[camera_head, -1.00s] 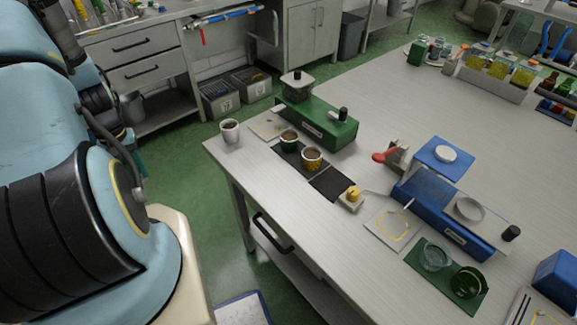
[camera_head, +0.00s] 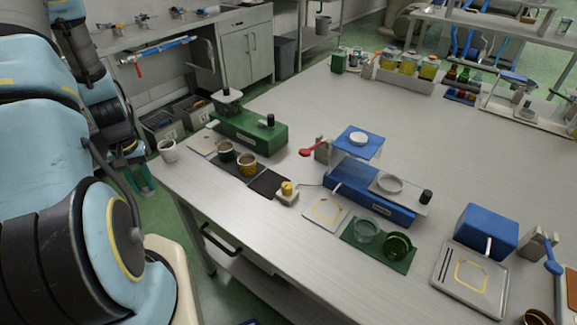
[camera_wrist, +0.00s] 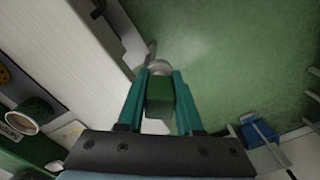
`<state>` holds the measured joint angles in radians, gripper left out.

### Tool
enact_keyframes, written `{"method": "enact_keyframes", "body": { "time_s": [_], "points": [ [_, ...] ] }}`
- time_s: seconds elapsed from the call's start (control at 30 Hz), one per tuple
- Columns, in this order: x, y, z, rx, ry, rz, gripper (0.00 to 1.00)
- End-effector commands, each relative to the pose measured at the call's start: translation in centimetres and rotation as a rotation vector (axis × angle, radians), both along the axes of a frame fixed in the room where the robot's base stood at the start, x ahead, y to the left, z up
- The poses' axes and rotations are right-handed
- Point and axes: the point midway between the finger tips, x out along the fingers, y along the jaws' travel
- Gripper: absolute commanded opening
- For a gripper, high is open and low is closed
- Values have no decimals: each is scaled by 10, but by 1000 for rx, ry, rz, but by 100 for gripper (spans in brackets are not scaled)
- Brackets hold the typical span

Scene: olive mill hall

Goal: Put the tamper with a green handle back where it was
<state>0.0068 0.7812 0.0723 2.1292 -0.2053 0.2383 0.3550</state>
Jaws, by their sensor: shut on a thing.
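My gripper (camera_wrist: 160,92) has two teal fingers and is shut on the green handle (camera_wrist: 160,98) of the tamper in the wrist view. A grey metal part shows just beyond the handle, between the fingertips. The gripper is over the green floor, beside the table edge.
The long table (camera_head: 300,100) holds a green machine (camera_head: 250,127), two cups on a dark mat, a yellow-topped tool (camera_head: 287,189), a blue scale-like device (camera_head: 370,195), a red-handled tool (camera_head: 312,148) and a green mat (camera_head: 375,258). Open tabletop lies behind the devices.

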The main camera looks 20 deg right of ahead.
Motion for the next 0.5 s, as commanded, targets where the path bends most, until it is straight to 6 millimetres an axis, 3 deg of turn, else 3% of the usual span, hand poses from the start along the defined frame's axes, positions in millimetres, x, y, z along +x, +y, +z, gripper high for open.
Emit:
{"method": "enact_keyframes", "body": {
  "time_s": [0.27,0.37,0.5],
  "points": [
    [30,-57,11,3,-6,-148,0],
    [43,-93,20,5,-9,-235,0],
    [54,-156,39,6,-10,-376,0]
  ]
}}
